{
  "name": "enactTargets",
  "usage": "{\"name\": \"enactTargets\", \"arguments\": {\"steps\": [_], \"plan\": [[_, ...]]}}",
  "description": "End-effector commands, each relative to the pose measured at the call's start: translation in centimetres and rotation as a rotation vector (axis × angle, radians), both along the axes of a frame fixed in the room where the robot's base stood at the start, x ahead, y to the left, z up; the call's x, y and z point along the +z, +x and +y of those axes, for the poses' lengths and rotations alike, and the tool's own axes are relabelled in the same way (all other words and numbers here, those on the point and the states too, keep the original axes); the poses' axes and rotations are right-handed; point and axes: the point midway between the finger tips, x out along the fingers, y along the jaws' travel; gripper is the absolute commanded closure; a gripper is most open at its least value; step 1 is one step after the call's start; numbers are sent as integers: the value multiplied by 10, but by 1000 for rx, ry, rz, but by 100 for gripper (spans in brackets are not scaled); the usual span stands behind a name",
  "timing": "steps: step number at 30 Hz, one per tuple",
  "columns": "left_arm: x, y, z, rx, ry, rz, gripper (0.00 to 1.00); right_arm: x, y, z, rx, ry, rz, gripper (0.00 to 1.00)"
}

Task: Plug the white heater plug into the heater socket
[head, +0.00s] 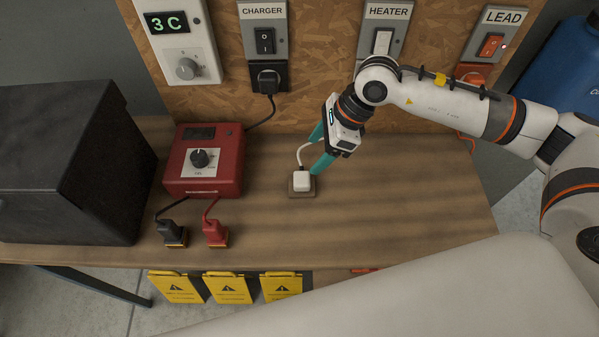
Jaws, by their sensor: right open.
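The white heater plug (302,181) sits on a small brown block (291,191) on the wooden bench. A white cord (300,154) rises from it and passes behind or between my right fingers. My right gripper (312,158) is open, its two teal fingers reaching down just above and right of the plug; I cannot tell whether one touches it. The grey HEATER panel (386,14) on the back board has a white switch (382,42). Its socket, lower down, is hidden behind my right arm. My left gripper is not in view.
The CHARGER panel (263,15) has a black plug (268,79) in it. The LEAD panel (504,18) is at right. A red unit (190,180), a black box (60,165) and black (173,234) and red (215,232) plugs occupy the left. The bench (420,205) right of the plug is clear.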

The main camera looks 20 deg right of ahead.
Motion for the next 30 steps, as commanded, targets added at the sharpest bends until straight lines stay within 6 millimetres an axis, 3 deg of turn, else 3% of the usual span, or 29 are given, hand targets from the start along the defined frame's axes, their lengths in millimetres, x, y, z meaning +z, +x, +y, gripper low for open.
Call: {"name": "enactTargets", "arguments": {"steps": [4,14,24,30], "plan": [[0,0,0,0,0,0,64,-2,4,-16,0,-65,-7,33],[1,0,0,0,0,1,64,-3,3,-14,0,-65,-5,33],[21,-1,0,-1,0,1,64,-50,8,6,0,-62,-1,33],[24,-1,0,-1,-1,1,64,-65,9,10,0,-63,-4,33]]}}
